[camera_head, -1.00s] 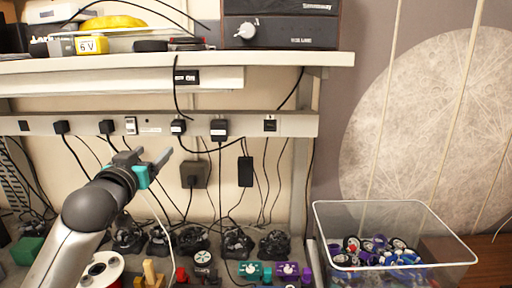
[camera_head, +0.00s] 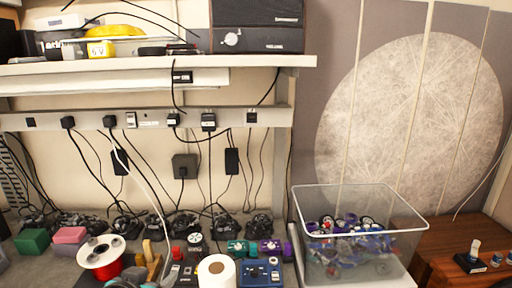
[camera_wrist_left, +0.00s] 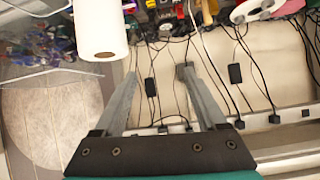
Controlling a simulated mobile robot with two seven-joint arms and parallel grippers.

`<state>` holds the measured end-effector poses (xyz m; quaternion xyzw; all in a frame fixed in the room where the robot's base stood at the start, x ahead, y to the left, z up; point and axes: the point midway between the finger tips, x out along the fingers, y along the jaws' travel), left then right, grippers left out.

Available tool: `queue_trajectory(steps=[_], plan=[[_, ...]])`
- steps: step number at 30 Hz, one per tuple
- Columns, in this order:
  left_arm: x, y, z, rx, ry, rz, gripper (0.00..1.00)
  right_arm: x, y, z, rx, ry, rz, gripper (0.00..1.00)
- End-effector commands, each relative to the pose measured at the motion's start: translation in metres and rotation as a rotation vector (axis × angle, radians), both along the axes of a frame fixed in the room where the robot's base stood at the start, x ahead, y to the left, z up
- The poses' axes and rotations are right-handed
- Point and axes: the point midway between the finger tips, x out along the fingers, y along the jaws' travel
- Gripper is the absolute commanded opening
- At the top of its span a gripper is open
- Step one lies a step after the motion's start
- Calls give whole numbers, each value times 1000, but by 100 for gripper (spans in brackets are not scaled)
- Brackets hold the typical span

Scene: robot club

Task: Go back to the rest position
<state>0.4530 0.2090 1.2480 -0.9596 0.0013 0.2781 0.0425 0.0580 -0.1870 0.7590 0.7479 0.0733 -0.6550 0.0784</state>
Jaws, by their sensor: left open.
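My left gripper (camera_head: 146,278) shows only in part at the bottom edge of the head view, low over the bench, left of the white paper roll. In the left wrist view the same gripper (camera_wrist_left: 156,76) has its two grey fingers spread apart, with nothing between them. The rest of the left arm is out of the head view. My right gripper is in neither view.
A clear bin (camera_head: 408,222) of small parts stands right of the white paper roll (camera_head: 217,272). A red and white spool (camera_head: 101,257) and several small devices crowd the bench. A shelf (camera_head: 150,66) and hanging cables are behind. A wooden table (camera_head: 450,238) is at right.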

Motion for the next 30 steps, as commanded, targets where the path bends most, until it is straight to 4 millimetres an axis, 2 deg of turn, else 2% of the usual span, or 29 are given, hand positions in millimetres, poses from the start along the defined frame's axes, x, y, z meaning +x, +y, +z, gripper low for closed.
queue_trajectory(steps=[1, 3, 6, 12, 18, 26, 30], plan=[[-26, -8, -26, 0, 83, -8, 74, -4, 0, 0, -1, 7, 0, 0], [-61, -17, -54, 8, 191, -22, 74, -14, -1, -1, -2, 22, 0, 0], [-108, -26, -84, 17, 328, -39, 74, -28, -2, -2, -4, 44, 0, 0], [-185, -39, -117, 22, 537, -70, 74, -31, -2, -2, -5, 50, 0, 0], [-250, -48, -132, 18, 707, -95, 74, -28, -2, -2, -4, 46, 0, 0], [-237, -50, -225, 23, 729, -98, 74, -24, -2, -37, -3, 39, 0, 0], [-236, -51, -285, 24, 747, -101, 74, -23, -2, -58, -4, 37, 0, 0]])
